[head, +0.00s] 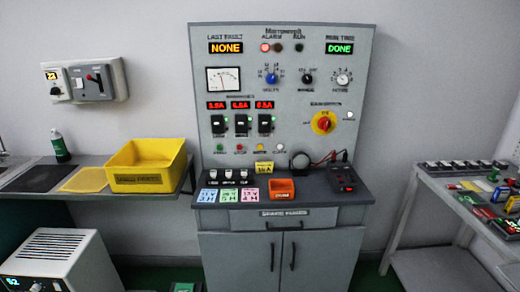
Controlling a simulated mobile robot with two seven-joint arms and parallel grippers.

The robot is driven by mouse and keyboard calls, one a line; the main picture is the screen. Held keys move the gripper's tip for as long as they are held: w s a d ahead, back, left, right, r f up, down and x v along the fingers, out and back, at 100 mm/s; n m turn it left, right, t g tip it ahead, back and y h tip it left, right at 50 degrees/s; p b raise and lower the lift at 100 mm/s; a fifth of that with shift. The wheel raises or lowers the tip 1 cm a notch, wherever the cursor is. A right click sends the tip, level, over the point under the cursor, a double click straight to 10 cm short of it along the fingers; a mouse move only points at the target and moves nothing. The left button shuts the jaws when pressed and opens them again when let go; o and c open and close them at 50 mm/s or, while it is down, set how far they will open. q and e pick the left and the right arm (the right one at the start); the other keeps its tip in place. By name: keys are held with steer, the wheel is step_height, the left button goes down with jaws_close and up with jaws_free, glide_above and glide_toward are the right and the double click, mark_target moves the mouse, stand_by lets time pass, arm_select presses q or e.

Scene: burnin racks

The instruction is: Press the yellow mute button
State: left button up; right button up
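A small yellow button (260,148) sits on the lower part of the upright grey panel (294,185) in the head view. It is in a row with a green button (220,148), a red button (239,148) and a white button (281,149). The label under it is too small to read surely, and a yellow tag (264,167) stands just below it. Neither of my grippers is in view.
Below the panel, a dark shelf (330,199) holds coloured cards, an orange bin (281,189), a black ring (300,161) and a meter with leads (342,178). A yellow bin (147,166) stands on the left bench. A cluttered table (449,192) is at right.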

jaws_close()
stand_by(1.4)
